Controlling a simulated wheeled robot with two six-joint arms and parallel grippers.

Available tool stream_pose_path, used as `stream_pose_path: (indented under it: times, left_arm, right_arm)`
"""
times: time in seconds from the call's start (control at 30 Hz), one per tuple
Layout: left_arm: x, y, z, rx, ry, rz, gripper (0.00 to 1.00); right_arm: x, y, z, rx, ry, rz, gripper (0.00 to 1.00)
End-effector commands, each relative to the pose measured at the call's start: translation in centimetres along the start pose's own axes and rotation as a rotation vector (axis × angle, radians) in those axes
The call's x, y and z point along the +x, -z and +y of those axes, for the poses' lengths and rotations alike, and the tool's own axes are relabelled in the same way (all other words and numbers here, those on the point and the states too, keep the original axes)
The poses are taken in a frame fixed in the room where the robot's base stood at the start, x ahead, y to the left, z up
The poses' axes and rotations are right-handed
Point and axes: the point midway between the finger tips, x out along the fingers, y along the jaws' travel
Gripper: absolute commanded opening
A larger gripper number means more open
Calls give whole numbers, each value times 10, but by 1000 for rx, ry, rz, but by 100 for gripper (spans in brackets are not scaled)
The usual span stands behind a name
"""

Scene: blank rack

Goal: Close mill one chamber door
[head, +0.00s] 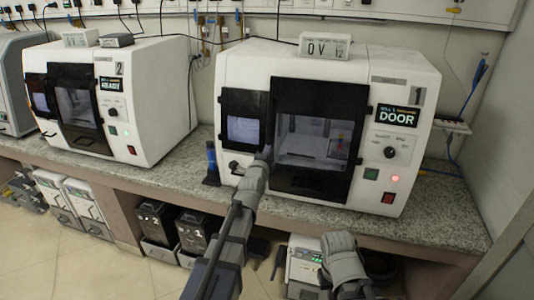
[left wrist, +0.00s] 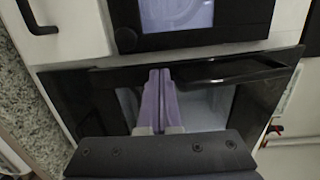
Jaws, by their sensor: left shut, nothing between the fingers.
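Mill one (head: 400,100) is the white machine on the right, with a "1" label and a display (head: 397,116) reading "DOOR". Its black-framed chamber door (head: 310,184) is on its front, with the lit chamber interior (head: 318,138) showing behind it. I cannot tell for sure how far the door stands open. My left gripper (head: 266,154) is at the left edge of the door frame. In the left wrist view its fingers (left wrist: 160,100) are shut together and empty, in front of the black door frame and its dark handle (left wrist: 232,70). My right arm shows at the bottom; its fingers are not clear.
A black panel with a lit screen (head: 243,130) is left of the door. A red lamp (head: 395,179) glows on the machine's right. Mill two (head: 150,90), reading "READY", stands to the left on the granite counter (head: 190,182).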

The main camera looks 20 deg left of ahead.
Motion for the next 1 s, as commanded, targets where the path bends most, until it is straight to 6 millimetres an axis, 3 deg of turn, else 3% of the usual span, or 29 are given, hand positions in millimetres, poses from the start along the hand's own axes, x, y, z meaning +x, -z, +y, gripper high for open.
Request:
stream_pose_path:
  times: [0.27,0.57,1.0]
  left_arm:
    - [2,0,0,0,0,0,0]
    - [41,-1,5,0,0,0,0]
    - [34,-1,2,0,6,-1,0]
  right_arm:
    - [0,0,0,0,0,0,0]
    - [8,0,-1,0,0,0,0]
    - [6,0,-1,0,0,0,0]
